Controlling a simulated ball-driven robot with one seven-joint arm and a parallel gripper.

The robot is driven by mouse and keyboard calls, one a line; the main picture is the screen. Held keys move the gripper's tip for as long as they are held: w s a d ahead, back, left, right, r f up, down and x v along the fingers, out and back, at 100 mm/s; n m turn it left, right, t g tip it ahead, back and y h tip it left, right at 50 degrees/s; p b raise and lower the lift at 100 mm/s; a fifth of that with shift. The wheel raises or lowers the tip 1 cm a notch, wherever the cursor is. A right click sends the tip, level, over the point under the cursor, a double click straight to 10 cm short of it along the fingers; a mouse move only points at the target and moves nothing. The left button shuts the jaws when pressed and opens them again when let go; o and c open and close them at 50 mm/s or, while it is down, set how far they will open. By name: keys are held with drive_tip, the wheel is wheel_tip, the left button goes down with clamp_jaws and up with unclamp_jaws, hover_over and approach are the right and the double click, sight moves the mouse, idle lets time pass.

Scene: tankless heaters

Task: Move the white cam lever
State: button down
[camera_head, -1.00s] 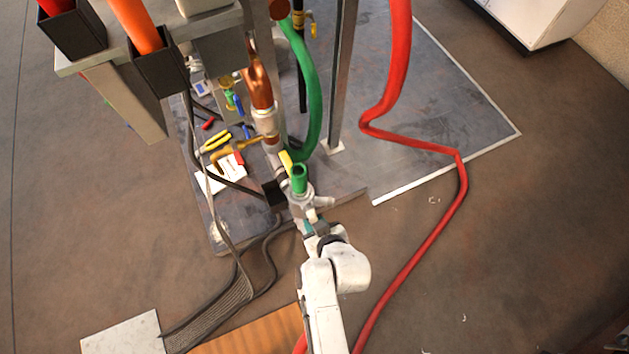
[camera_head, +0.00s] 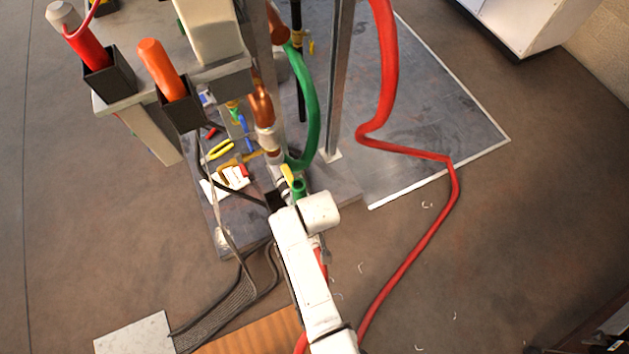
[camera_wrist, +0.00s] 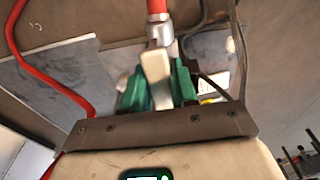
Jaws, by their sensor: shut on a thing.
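The white cam lever (camera_wrist: 154,72) is a cream-white bar in the middle of the wrist view, just below a metal coupling (camera_wrist: 160,30) on a red hose. My gripper (camera_wrist: 158,82) has green fingers, one on each side of the lever, and is shut on it. The lever's lower end runs down between the fingers.
A red hose (camera_head: 440,220) loops across the floor at right. A metal post (camera_head: 339,80) and a green hose (camera_head: 313,100) rise behind. Tools and white papers (camera_head: 226,180) lie on the grey base plate. Holders with red and orange handles (camera_head: 162,68) stand upper left. Floor at right is mostly open.

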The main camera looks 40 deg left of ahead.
idle(0.4)
drive_tip(key=c, duration=1)
unclamp_jaws()
drive_tip(key=shift+o, duration=0.2)
drive_tip(key=shift+r, duration=0.1)
wheel_tip(320, 180, up, 11)
drive_tip(key=p, duration=0.2)
drive_tip(key=shift+d+p, duration=0.3)
drive_tip(key=shift+p, duration=0.1)
drive_tip(key=shift+s+d+f, duration=0.1)
drive_tip(key=shift+f, duration=0.1)
